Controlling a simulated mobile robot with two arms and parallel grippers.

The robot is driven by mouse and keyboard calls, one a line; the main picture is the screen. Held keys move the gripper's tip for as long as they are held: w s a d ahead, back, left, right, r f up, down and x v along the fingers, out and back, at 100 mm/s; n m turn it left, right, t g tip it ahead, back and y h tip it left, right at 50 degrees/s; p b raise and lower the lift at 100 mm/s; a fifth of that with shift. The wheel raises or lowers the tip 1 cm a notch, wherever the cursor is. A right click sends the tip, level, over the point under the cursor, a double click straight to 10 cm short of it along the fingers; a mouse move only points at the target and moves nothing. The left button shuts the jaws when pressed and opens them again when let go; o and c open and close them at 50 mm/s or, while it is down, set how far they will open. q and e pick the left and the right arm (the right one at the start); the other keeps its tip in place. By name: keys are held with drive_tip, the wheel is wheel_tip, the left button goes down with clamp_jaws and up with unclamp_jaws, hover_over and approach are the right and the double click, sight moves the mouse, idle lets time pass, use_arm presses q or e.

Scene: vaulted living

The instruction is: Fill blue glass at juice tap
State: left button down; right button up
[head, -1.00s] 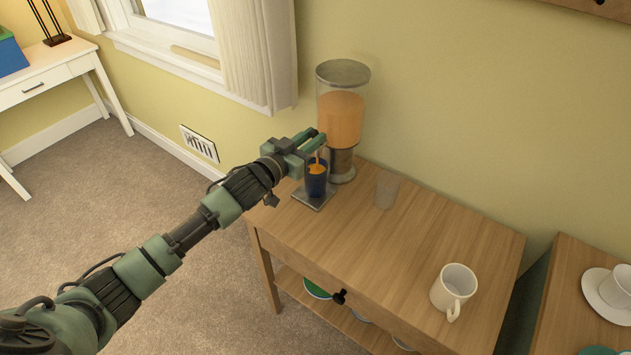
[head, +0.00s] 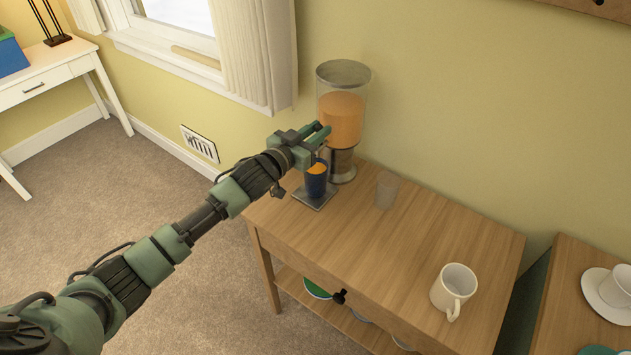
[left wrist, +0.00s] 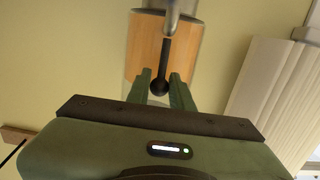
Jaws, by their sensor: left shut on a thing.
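The juice dispenser (head: 341,120) is a clear cylinder with orange juice and a grey lid, against the wall on the wooden table. The blue glass (head: 316,186) stands upright on a small dark tray (head: 308,202) in front of it, with orange juice close to its rim. No falling stream shows now. My left gripper (head: 322,133) is above the glass at the dispenser's front. In the left wrist view its fingers (left wrist: 160,88) are closed on the black knob of the tap lever (left wrist: 164,60). The spout is hidden in the head view. My right gripper is out of view.
A clear empty glass (head: 386,190) stands right of the dispenser. A white mug (head: 453,291) is near the table's front right. The wooden table (head: 380,245) is bare between them. A second table at right holds a white cup on a saucer (head: 603,297).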

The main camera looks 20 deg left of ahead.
sight(327, 103)
use_arm(q)
drive_tip(key=shift+w+r, duration=0.2)
drive_tip(key=shift+w, duration=0.1)
drive_tip(key=c, duration=1.2)
unclamp_jaws()
drive_tip(key=shift+w+d, duration=0.1)
drive_tip(key=shift+w, duration=0.05)
drive_tip(key=shift+c, duration=0.2)
wheel_tip(327, 103, up, 6)
drive_tip(key=p, duration=0.6)
drive_tip(key=shift+f, duration=0.1)
